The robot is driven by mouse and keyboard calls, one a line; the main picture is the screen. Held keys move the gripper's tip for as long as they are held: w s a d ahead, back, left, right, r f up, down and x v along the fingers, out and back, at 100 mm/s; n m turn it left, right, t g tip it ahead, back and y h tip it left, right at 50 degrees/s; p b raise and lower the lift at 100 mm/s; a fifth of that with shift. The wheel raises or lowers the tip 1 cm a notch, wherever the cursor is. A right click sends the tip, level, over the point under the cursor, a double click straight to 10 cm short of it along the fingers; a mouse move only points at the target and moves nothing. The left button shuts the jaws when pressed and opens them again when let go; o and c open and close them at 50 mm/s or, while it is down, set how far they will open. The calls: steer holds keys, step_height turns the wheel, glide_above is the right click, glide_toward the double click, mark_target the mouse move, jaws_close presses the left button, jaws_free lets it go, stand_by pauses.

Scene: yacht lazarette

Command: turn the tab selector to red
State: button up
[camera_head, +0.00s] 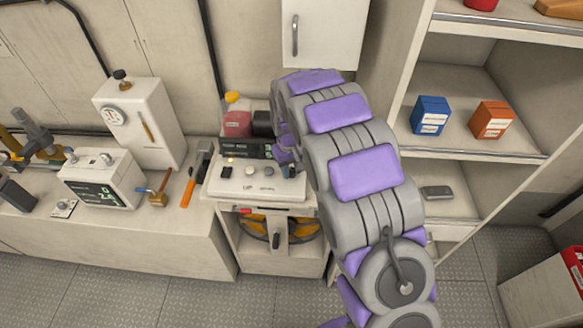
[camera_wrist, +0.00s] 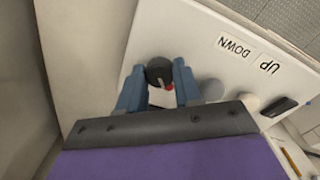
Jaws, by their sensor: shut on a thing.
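The tab selector (camera_wrist: 156,70) is a round dark knob with a pale pointer line, on a white control panel (camera_wrist: 200,43). A red mark (camera_wrist: 169,87) shows at its edge, close to the end of the pointer; I cannot tell if they line up exactly. My gripper (camera_wrist: 159,76) has its two blue-grey fingers on either side of the knob and is shut on it. In the head view the panel (camera_head: 231,187) sits on a bench, and my purple and grey arm reaches its right end. The arm hides the selector there.
The panel also bears round buttons (camera_wrist: 211,89), a dark switch (camera_wrist: 279,106) and UP and DOWN labels (camera_wrist: 251,56). A hammer (camera_head: 193,178) lies left of the panel. Shelves with a blue box (camera_head: 430,116) and an orange box (camera_head: 491,120) stand to the right.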

steer(key=shift+w+r, duration=0.1)
steer(key=o, duration=1)
steer(key=shift+a, duration=0.1)
steer(key=shift+o, duration=0.2)
step_height(320, 180, up, 17)
steer(key=p, duration=0.1)
steer(key=shift+a, duration=0.3)
steer(key=shift+s, duration=0.2)
